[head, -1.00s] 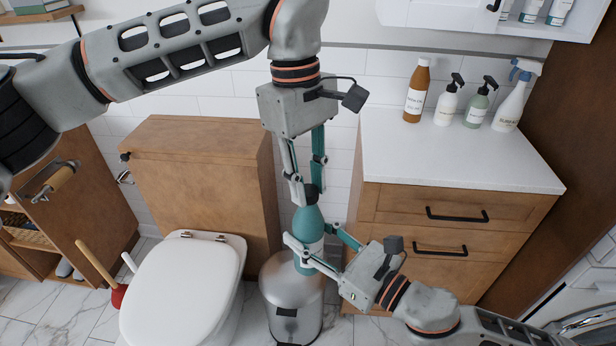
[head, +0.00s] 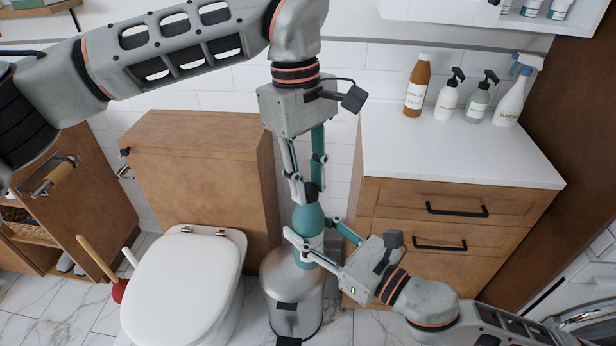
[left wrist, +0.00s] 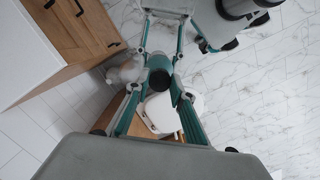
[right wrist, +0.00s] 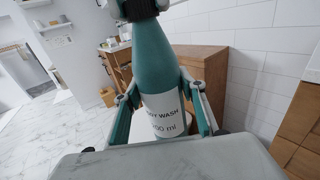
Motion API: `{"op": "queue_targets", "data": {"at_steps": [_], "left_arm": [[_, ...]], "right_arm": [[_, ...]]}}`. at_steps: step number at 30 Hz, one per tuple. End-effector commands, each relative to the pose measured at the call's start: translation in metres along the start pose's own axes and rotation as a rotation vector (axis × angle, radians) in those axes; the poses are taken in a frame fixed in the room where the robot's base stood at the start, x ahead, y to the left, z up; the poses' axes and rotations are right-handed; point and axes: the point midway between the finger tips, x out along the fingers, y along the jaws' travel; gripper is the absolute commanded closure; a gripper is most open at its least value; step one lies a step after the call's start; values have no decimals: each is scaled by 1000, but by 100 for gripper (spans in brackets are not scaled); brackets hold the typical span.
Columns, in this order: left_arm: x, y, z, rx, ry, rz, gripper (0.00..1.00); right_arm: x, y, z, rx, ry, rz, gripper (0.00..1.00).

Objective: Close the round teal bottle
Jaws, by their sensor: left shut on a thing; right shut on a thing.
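The round teal bottle (head: 308,219) is upright, held in the air over a metal bin in the head view. It has a white label, and its body fills the middle of the right wrist view (right wrist: 152,62). A black cap (left wrist: 159,80) is at the bottle's top, between the left fingers. My left gripper (head: 311,190) points down from above and is shut on the cap. My right gripper (head: 309,248) comes from the lower right and is shut on the bottle's body. The fingers hide the joint between cap and neck, so I cannot tell how tightly it sits.
A metal bin (head: 292,300) stands below the bottle. A white toilet (head: 182,285) is to the left. A wooden drawer cabinet (head: 450,215) with a white top is to the right, carrying a brown bottle (head: 416,88), pump bottles and a spray bottle (head: 512,97).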

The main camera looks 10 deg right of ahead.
Motion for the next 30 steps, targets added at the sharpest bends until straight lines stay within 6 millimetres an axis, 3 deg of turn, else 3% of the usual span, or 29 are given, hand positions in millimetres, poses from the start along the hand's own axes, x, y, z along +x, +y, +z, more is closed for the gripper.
{"op": "queue_targets", "data": {"at_steps": [8,21,25,30], "left_arm": [[0,0,0,110,6,-14,84],[0,1,0,871,4,-114,84],[1,1,0,1035,2,-134,84],[1,1,0,1122,1,-144,84]], "right_arm": [[0,0,2,-1,-3,0,100],[0,0,2,-1,-3,0,100],[0,0,1,-1,-2,0,100],[0,0,1,0,-2,0,100]]}}
